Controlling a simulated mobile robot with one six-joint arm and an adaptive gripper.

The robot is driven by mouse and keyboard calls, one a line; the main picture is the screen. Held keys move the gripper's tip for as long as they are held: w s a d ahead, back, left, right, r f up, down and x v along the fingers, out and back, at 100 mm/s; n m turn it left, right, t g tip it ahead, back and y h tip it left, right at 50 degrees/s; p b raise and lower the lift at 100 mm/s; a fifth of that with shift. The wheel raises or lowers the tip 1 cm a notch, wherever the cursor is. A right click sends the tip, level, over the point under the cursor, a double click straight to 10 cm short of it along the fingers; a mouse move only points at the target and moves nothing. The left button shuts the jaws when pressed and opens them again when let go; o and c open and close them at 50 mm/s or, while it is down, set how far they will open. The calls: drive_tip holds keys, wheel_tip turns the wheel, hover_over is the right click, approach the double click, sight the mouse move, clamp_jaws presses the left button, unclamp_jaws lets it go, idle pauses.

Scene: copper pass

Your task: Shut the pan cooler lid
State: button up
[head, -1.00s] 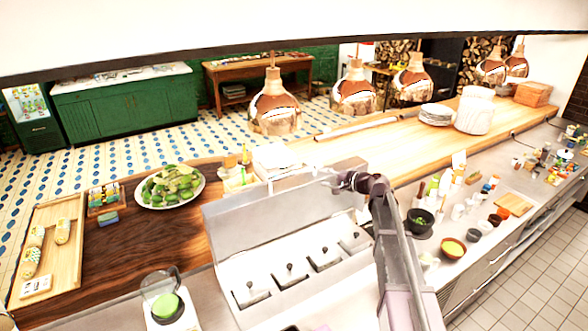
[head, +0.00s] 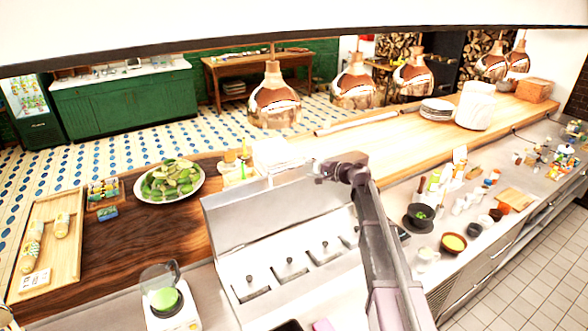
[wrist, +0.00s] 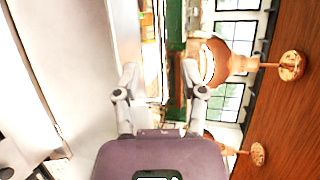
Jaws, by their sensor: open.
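The pan cooler (head: 238,278) stands in the middle of the counter in the head view, with several lidded pans in its top. Its long steel lid (head: 250,222) is raised and leans back behind the pans. My gripper (head: 318,170) is above the top edge of the lid, near its right end. In the wrist view my gripper (wrist: 160,82) is open, its two fingers apart with nothing between them. A pale metal panel fills the left of that view, beside the left finger. I cannot tell whether the gripper touches the lid.
Copper heat lamps (head: 274,98) hang behind the cooler. A plate of green vegetables (head: 169,181) and a wooden tray (head: 66,262) are on the left. A scale (head: 172,312) stands at the front left. Bowls (head: 453,243) and small jars crowd the right counter.

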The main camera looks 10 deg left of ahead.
sight(295, 166)
drive_tip(key=b+x, duration=0.1)
drive_tip(key=x, duration=0.6)
drive_tip(key=shift+w+a+f, duration=0.1)
drive_tip(key=shift+a, duration=0.15)
clamp_jaws()
